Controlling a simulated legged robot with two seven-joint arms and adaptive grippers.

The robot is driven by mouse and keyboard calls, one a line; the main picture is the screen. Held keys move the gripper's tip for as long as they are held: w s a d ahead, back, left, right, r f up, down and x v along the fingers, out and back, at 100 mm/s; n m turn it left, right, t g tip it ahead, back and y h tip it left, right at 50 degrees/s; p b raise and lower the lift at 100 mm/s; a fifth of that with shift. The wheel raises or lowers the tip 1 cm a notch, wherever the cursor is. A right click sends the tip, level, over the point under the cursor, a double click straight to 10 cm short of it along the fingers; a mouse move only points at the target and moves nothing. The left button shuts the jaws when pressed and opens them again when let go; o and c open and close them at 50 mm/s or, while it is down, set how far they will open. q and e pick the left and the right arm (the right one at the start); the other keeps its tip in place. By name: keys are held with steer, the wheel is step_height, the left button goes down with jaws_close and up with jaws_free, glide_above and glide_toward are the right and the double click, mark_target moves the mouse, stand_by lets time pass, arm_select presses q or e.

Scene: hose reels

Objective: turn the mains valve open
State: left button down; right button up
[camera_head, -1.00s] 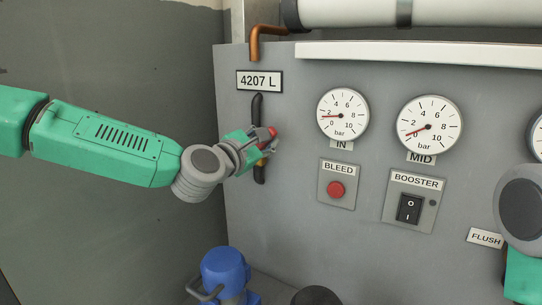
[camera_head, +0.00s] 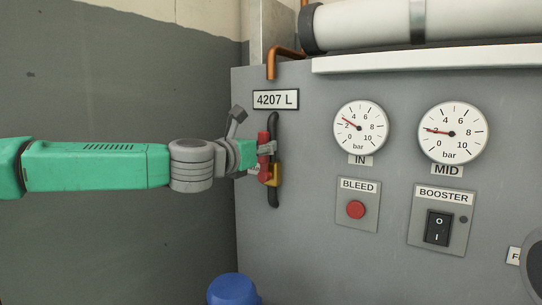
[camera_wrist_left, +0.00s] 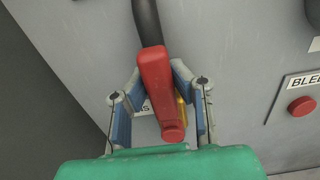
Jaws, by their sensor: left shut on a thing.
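The mains valve has a red lever handle (camera_head: 262,142) and a yellow body (camera_head: 274,176) on a black vertical pipe (camera_head: 274,198), under the 4207 L plate. The handle now stands about upright, roughly in line with the pipe. My left gripper (camera_head: 266,152) is shut on the red handle. In the left wrist view the red handle (camera_wrist_left: 158,90) lies between the two fingers of the left gripper (camera_wrist_left: 160,98), with the yellow body (camera_wrist_left: 182,112) partly hidden behind it. My right gripper is not in view.
To the right are the IN gauge (camera_head: 361,128), the MID gauge (camera_head: 452,132), the BLEED button (camera_head: 356,209) and the BOOSTER switch (camera_head: 438,228). A white shelf edge (camera_head: 420,62) juts out above. A blue object (camera_head: 233,290) stands below the pipe.

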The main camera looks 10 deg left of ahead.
arm_select(q)
steer(key=shift+f, duration=0.8)
steer(key=c, duration=1.7)
jaws_free()
steer(key=o, duration=0.3)
steer(key=shift+s+r, duration=0.1)
steer(key=shift+s, duration=0.05)
steer(key=shift+o, duration=0.2)
steer(key=shift+a+r, duration=0.25)
steer(key=shift+a, duration=0.1)
step_height(320, 180, up, 9)
steer(key=shift+d+f, duration=0.1)
steer(key=shift+r, duration=0.45)
steer(key=shift+a, duration=0.2)
